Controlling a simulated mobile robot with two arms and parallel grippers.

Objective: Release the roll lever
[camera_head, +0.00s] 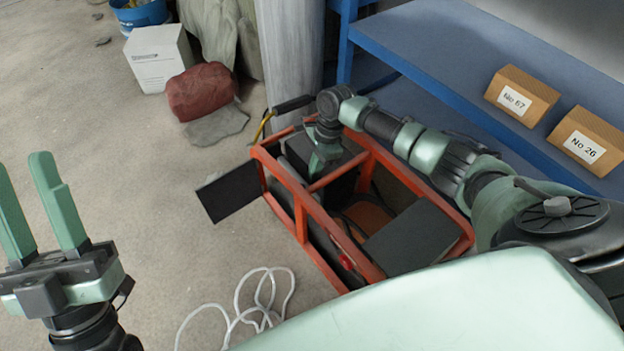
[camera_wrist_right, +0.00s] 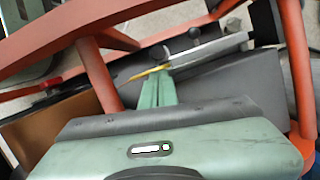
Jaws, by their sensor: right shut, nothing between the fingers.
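An orange-framed machine (camera_head: 302,212) with dark housings inside stands on the floor in the head view. A black-handled lever (camera_head: 293,104) with a yellow part sticks out at its far corner. I cannot tell for sure whether this is the roll lever. My right gripper (camera_head: 318,168) reaches down inside the frame, shut and empty. In the right wrist view its closed fingers (camera_wrist_right: 157,90) lie near a yellow strip (camera_wrist_right: 149,73) and a pale grey bar (camera_wrist_right: 208,50); contact is unclear. My left gripper (camera_head: 28,185) is open and empty, away from the machine.
A dark flat panel (camera_head: 229,190) juts from the machine's left side. A white cable (camera_head: 240,318) lies on the floor in front. A pillar (camera_head: 288,50) and blue shelving (camera_head: 440,62) with labelled boxes (camera_head: 522,96) stand behind. The floor at left is mostly clear.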

